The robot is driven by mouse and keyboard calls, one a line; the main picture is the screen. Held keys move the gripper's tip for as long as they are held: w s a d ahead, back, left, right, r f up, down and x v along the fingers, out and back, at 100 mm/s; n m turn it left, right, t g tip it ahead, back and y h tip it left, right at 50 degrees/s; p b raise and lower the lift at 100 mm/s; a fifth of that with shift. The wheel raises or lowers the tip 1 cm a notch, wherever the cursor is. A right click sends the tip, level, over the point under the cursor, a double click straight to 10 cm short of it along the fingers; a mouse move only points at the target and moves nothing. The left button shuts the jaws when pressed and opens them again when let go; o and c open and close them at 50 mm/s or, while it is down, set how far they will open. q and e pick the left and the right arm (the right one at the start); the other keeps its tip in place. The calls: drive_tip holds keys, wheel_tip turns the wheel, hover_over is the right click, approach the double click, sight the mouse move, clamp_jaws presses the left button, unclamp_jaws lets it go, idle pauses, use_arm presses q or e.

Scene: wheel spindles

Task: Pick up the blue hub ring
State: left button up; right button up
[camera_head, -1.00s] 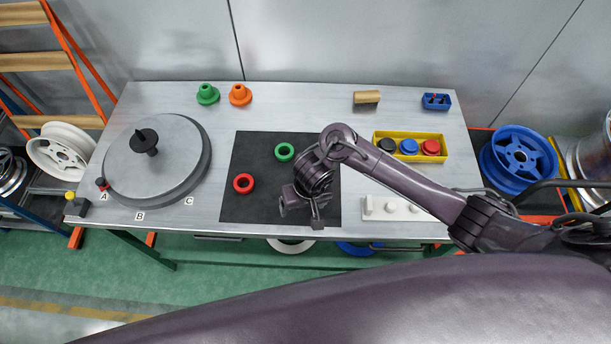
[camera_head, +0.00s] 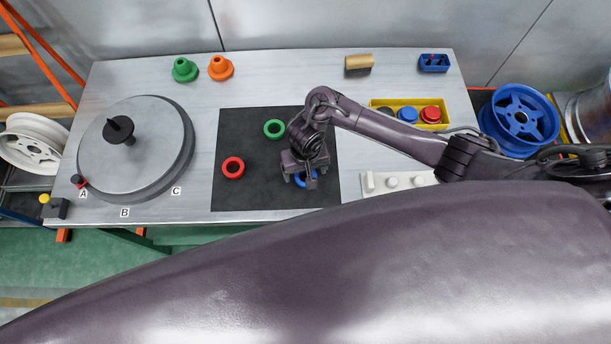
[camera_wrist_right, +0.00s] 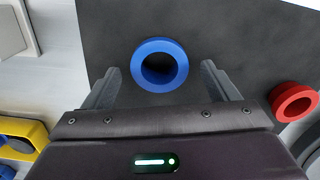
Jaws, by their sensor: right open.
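The blue hub ring (camera_head: 299,182) lies on the black mat (camera_head: 245,192), partly hidden by my right gripper (camera_head: 305,180) in the head view. In the right wrist view the whole ring (camera_wrist_right: 181,65) shows, lying flat with a dark hole in its middle. My right gripper (camera_wrist_right: 160,73) is open, with one finger to each side of the ring and visible gaps between. Its height above the mat is hard to tell. My left gripper is not in view.
A red ring (camera_head: 233,168) and a green ring (camera_head: 274,129) lie on the mat. A yellow tray (camera_head: 445,118) with caps and a white pegged block (camera_head: 368,184) stand to the right. A large turntable (camera_head: 165,150) fills the left side.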

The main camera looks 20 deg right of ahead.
drive_tip(key=shift+f, duration=0.2)
drive_tip(key=c, duration=0.6)
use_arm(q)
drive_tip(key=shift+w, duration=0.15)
use_arm(e)
drive_tip(key=c, duration=0.5)
drive_tip(key=shift+o, duration=0.2)
